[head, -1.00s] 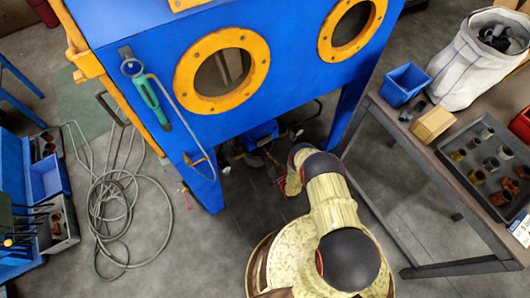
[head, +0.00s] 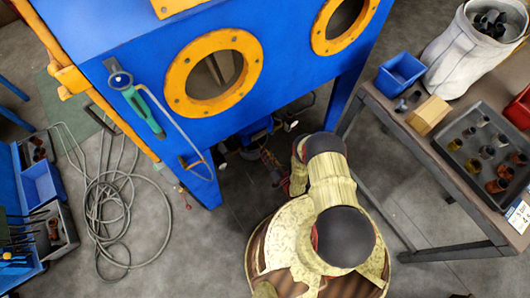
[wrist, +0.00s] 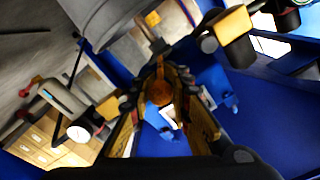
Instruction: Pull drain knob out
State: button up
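In the head view, my arm reaches under the blue blasting cabinet (head: 85,40), and the gripper end is hidden or too dark to make out. In the wrist view, my gripper (wrist: 160,92) has its two dark and yellow fingers apart. A round orange-brown part (wrist: 158,93), possibly the drain knob, shows between or beyond the fingertips. I cannot tell whether the fingers touch it. A large grey cylinder (wrist: 112,18) lies above the fingers in the wrist view.
In the wrist view, a fitting with a pale round face (wrist: 79,133) is at left and a yellow block (wrist: 232,22) at upper right. In the head view, a parts table (head: 420,150) stands right of my arm. A coiled hose (head: 115,205) lies left on the floor.

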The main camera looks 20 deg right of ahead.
jog(key=o, duration=0.5)
jog(key=shift+s, duration=0.15)
jog(key=shift+r, duration=4.95)
